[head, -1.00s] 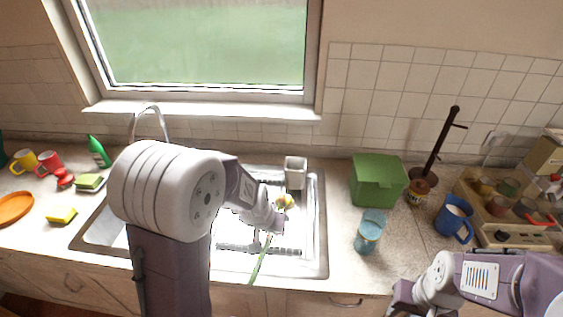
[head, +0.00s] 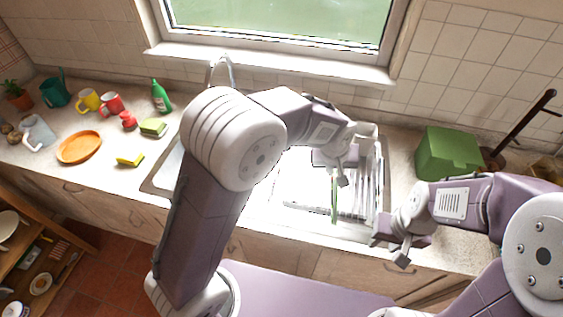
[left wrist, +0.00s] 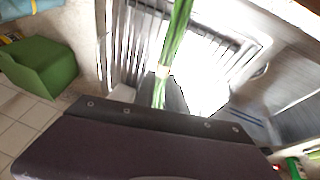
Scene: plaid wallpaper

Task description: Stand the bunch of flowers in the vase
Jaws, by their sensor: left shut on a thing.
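The bunch of flowers shows as long green stems (head: 334,205) hanging below my left gripper (head: 340,174), over the sink's draining side. My left gripper is shut on the bunch. In the left wrist view the green stems (left wrist: 178,38) run up from the jaws, with a pale band around them; the blooms are hidden. My right gripper (head: 391,250) is at the counter's front edge, right of the sink, away from the flowers; its jaw opening is unclear. The vase cannot be made out in the head view. A light blue thing (left wrist: 30,6) at the left wrist view's top left may be it.
A green box (head: 446,153) stands right of the sink, partly behind my right arm. A green bottle (head: 161,97), sponges, mugs and an orange plate (head: 79,147) are left of the sink. A metal tap (head: 221,70) rises behind it.

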